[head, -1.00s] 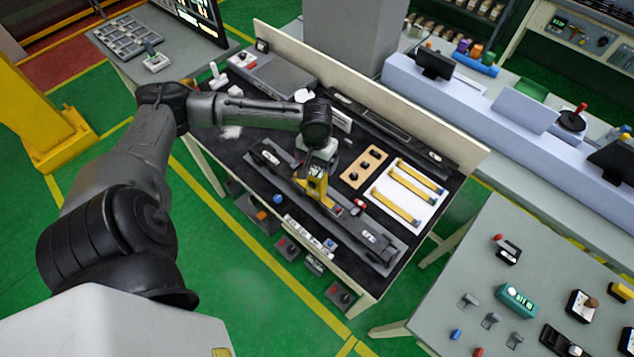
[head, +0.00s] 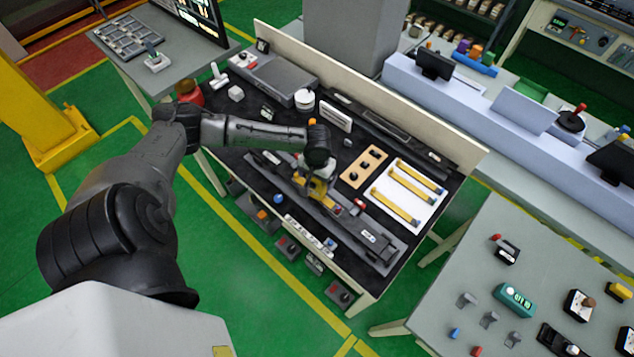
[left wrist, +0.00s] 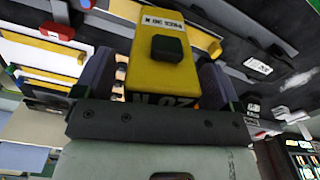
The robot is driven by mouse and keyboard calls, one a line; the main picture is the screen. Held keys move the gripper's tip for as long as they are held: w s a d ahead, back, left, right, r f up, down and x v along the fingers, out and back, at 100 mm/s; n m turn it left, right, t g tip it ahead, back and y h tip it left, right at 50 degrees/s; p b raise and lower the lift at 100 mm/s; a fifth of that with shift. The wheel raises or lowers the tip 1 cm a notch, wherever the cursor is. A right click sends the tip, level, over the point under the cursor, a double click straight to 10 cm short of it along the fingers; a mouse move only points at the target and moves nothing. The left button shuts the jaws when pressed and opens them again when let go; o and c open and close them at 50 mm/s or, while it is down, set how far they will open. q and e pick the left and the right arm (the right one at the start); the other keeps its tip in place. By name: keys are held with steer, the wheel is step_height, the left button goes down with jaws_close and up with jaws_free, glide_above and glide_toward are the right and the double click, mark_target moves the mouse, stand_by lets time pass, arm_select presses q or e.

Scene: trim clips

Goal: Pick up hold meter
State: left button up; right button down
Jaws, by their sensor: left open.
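A yellow meter with a black button and a printed label (left wrist: 160,62) lies between the two fingers of my left gripper (left wrist: 158,82) in the left wrist view. The fingers are open, one on each side of it. A thin gap shows beside the left-hand finger; contact on the other side is unclear. In the head view my left gripper (head: 316,186) is low over the dark table, and a yellow part of the meter (head: 320,195) shows there, partly hidden by the wrist. My right gripper is not in view.
The long grey trim rail (head: 375,238) runs along the table under the gripper. A wooden block with black knobs (head: 352,182) and a white sheet with yellow strips (head: 428,207) lie to the right. A white sign (head: 335,116) and a white round object (head: 304,98) stand behind.

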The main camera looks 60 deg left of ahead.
arm_select(q)
steer(key=shift+c, duration=0.3)
steer(key=c, duration=0.9)
steer(key=shift+r, duration=0.1)
